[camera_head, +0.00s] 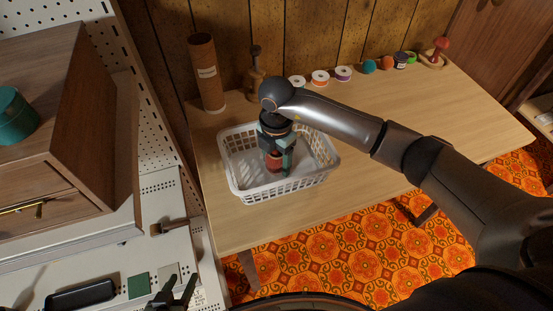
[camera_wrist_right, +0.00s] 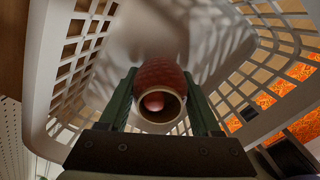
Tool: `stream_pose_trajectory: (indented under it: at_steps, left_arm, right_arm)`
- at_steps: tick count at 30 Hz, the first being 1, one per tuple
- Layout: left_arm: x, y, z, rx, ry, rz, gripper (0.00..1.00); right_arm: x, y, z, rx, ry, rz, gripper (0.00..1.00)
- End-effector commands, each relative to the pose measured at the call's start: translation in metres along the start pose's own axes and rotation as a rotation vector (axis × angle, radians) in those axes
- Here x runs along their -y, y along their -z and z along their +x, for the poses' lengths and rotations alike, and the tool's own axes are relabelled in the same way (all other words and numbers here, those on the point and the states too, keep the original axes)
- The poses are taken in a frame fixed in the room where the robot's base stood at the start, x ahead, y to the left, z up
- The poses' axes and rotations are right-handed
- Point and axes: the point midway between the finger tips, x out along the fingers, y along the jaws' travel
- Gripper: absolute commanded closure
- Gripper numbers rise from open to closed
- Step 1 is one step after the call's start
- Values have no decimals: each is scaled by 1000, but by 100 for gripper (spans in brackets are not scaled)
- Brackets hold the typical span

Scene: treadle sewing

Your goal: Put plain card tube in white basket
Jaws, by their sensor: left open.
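The white basket (camera_head: 240,188) stands on the wooden table. My right gripper (camera_head: 275,160) points down inside it, with its fingers on both sides of a red-brown tube (camera_wrist_right: 160,76). In the right wrist view the tube's tan, hollow end faces the camera, with something pinkish inside, and both fingers appear to touch its sides. I cannot tell whether its far end rests on the basket floor. A tall brown card tube (camera_head: 207,72) with a pale label stands upright behind the basket, apart from my grippers. My left gripper (camera_head: 180,282) is open and empty at the bottom edge.
A wooden spindle-like object (camera_head: 255,78) stands behind the basket. Several thread spools (camera_head: 320,78) line the table's back edge. At the left are a wooden drawer cabinet (camera_head: 60,120), a teal tin (camera_head: 15,115) and a white pegboard surface. The table's right part is clear.

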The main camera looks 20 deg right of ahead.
Motion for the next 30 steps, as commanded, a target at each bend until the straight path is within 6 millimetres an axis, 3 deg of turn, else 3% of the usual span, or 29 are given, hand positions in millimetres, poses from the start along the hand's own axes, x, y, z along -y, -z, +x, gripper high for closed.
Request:
stream_pose_trajectory:
  at_steps: [6, 16, 30]
  left_arm:
    - [0, 0, 0, 0, -1, 1, 50]
    - [0, 2, -2, -2, 0, 1, 50]
    - [2, 3, -4, -3, 4, 1, 50]
  right_arm:
    - [0, 0, 0, 0, 0, 0, 13]
    - [0, 0, -8, 0, -2, 0, 13]
    - [-1, 0, -99, 2, -3, -1, 13]
